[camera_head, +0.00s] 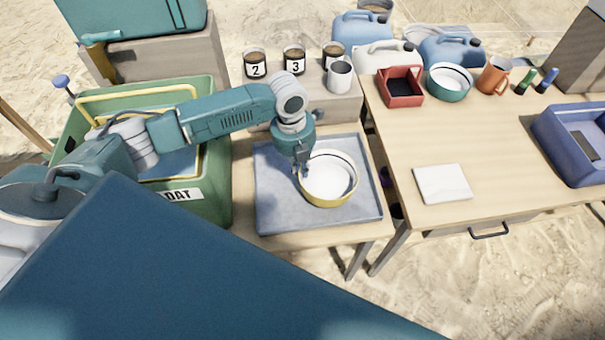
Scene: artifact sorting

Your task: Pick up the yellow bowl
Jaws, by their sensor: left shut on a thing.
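The yellow bowl (329,199) has a yellow outside and a white inside. It sits upright on or just above the blue-grey mat (277,216) on the small wooden table; I cannot tell whether it touches the mat. My left gripper (301,171) comes down from above at the bowl's left rim and is shut on that rim. Its fingertips are small and partly hidden. My right gripper is not in view.
A green crate (218,150) stands left of the mat. The right table holds a red box (401,97), a teal bowl (449,94), an orange mug (493,77), a white pad (442,184) and a blue bin (565,147).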

